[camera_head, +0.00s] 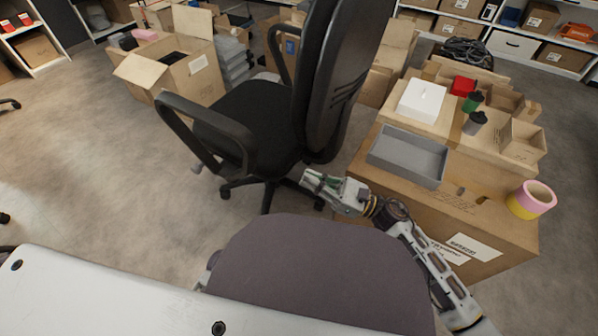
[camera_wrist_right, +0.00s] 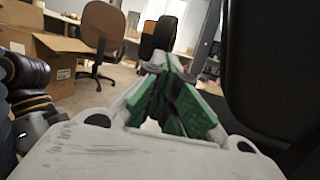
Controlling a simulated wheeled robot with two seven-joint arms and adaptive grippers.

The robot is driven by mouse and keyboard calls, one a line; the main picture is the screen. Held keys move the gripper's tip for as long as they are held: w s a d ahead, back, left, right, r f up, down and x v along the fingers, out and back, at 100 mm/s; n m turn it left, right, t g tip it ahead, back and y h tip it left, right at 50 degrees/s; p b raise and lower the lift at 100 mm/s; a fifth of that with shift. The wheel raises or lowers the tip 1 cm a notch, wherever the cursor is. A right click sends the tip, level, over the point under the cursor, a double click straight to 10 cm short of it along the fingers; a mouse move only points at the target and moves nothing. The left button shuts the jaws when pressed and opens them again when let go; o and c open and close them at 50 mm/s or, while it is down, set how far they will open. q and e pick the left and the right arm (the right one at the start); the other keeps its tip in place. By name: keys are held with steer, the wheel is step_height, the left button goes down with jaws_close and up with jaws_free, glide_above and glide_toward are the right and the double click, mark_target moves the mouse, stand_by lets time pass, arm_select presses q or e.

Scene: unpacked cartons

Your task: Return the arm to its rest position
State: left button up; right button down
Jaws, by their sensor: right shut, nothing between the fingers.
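My right arm (camera_head: 436,274) comes in from the lower right of the head view and bends to the left in front of the large carton. My right gripper (camera_head: 308,181) points left, close to the black office chair (camera_head: 262,115); I cannot tell if they touch. In the right wrist view the gripper's green-padded fingers (camera_wrist_right: 172,98) come together at the tips. It is shut, and no object shows between the fingers. My left gripper is not in view.
A large carton (camera_head: 490,240) stands right of the arm. On it are a grey tray (camera_head: 408,155), a white box (camera_head: 421,101), a pink-and-yellow tape roll (camera_head: 531,200) and several small items. An open carton (camera_head: 172,66) stands at the upper left. The floor (camera_head: 90,150) at left is clear.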

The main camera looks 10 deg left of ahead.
steer(key=shift+d+f, duration=0.15)
steer(key=shift+d, duration=0.4)
